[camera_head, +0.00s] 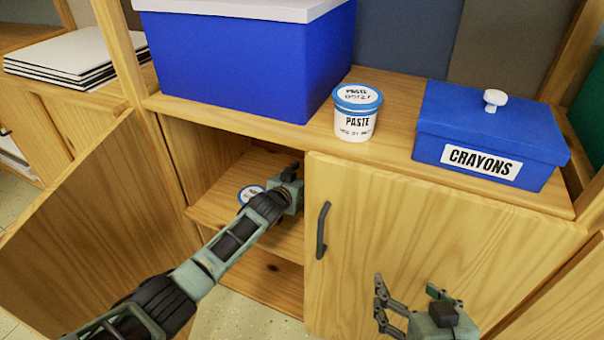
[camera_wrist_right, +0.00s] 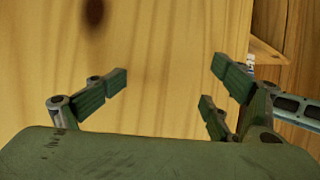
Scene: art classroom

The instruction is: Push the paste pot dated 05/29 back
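A white paste pot with a blue lid (camera_head: 357,124) stands upright on the counter top; its lid appears to read 05/27. A second blue-and-white lid (camera_head: 247,193) shows on the shelf inside the open cabinet, partly hidden behind my left arm; its date is not legible. My left gripper (camera_head: 293,180) reaches into the cabinet opening, right of that lid, by the closed door's edge; its fingers are hidden. My right gripper (camera_head: 405,287) is open and empty in front of the closed door. The right wrist view shows its spread fingers (camera_wrist_right: 168,82) facing the wood.
The left cabinet door (camera_head: 95,225) stands open; the right door (camera_head: 420,235) with a dark handle (camera_head: 322,230) is closed. On the counter are a blue bin (camera_head: 240,65) and a blue CRAYONS box (camera_head: 490,125). The inner shelf (camera_head: 215,207) has bare wood left of the lid.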

